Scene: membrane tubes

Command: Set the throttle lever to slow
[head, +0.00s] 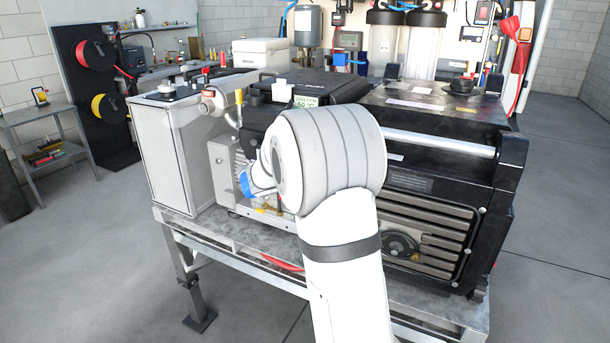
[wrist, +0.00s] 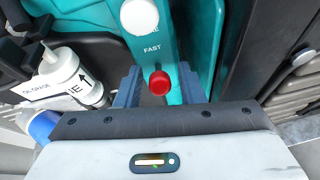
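The throttle lever shows in the wrist view as a round red knob (wrist: 159,82) on a teal panel (wrist: 172,35), just below a printed FAST label (wrist: 152,49). A SLOW label is not visible. My gripper (wrist: 159,72) is open, with one blue-grey finger to the left of the knob and one to the right. Gaps show between the knob and both fingers, so it is not clamped. How far the fingertips are from the panel is hard to tell. In the head view my arm hides the gripper and the red knob.
A white round knob (wrist: 140,15) sits above the FAST label. A white cylinder marked with oil text (wrist: 75,80) is close left of my gripper. In the head view, a large black machine (head: 440,190) and a grey cabinet (head: 160,150) stand on a metal bench (head: 235,250).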

